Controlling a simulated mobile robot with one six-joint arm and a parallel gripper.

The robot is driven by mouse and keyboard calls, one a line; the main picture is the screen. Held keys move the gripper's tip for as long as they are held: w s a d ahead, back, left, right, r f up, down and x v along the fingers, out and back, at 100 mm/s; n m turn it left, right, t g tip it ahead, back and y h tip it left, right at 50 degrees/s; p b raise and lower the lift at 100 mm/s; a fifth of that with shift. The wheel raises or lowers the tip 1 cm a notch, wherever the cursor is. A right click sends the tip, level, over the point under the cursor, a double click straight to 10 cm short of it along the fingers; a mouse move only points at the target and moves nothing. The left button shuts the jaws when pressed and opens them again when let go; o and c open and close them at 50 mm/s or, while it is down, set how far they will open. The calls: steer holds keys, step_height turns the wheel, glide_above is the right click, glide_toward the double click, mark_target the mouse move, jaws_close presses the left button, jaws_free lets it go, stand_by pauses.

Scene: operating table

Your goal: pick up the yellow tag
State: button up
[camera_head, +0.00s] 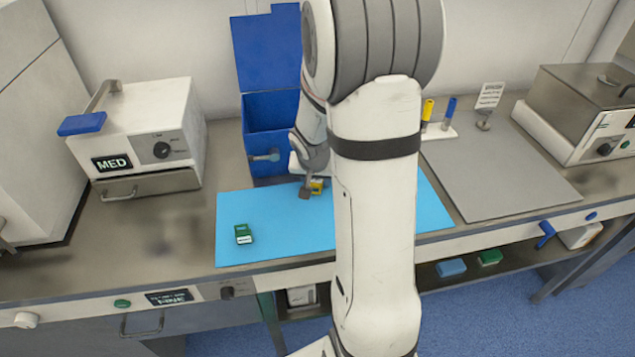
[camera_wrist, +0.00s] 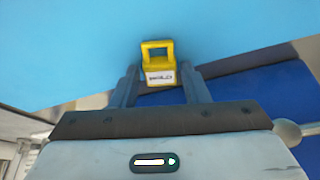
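The yellow tag (camera_head: 317,187) lies on the light blue mat (camera_head: 285,240), near its back edge, partly hidden by my arm in the head view. In the wrist view, the yellow tag (camera_wrist: 158,67) shows a loop-shaped top and a white label with dark print. My gripper (camera_head: 306,192) is low over the mat, right at the tag. In the wrist view its two fingers are apart, one on either side of the tag's label end. I cannot tell whether they touch it. A green tag (camera_head: 243,234) with a white label lies on the mat's left part.
An open blue bin (camera_head: 268,112) stands behind the mat. A white MED box (camera_head: 145,135) is at left. A grey mat (camera_head: 500,175), a stand with yellow and blue tubes (camera_head: 438,130) and a metal-lidded box (camera_head: 580,110) are at right. My arm hides the middle.

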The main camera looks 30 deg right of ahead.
mark_target(316, 184)
steer(key=c, duration=0.7)
step_height(316, 184, up, 10)
steer(key=shift+p, duration=0.35)
